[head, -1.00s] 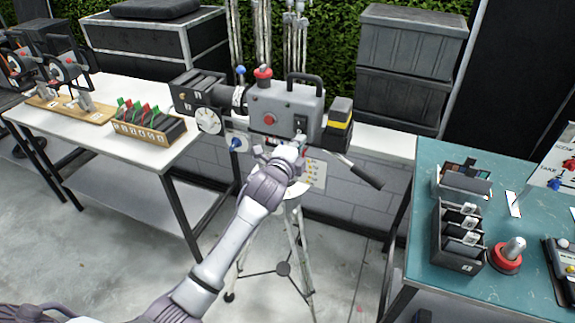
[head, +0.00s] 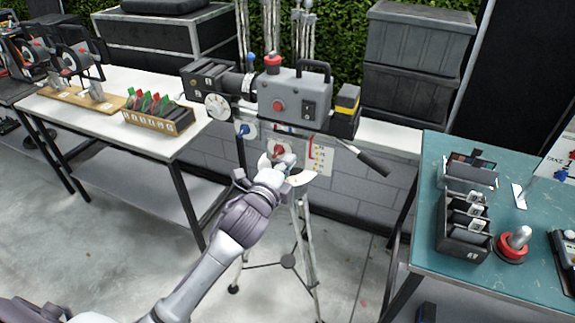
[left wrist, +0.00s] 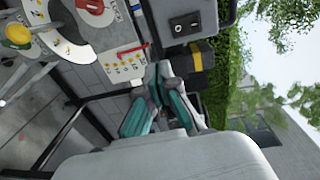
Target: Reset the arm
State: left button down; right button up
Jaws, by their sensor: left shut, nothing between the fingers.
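My left arm reaches up from the bottom left in the head view. Its gripper (head: 270,163) is just below the film camera, in front of the tripod head; its fingers are small and partly hidden there. In the left wrist view the teal-padded gripper (left wrist: 160,80) is shut and empty, seen in front of the camera's underside. The grey film camera (head: 292,98) has a red button, a red top knob and a yellow-black block at its right end. It stands on a tripod (head: 305,240). My right gripper is not in view.
A white table (head: 105,130) at left holds a slate rack (head: 158,118) and reel gear. A teal table (head: 420,262) at right holds a black divided box (head: 463,230) and a red-based joystick (head: 513,243). Grey crates (head: 415,75) stand behind.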

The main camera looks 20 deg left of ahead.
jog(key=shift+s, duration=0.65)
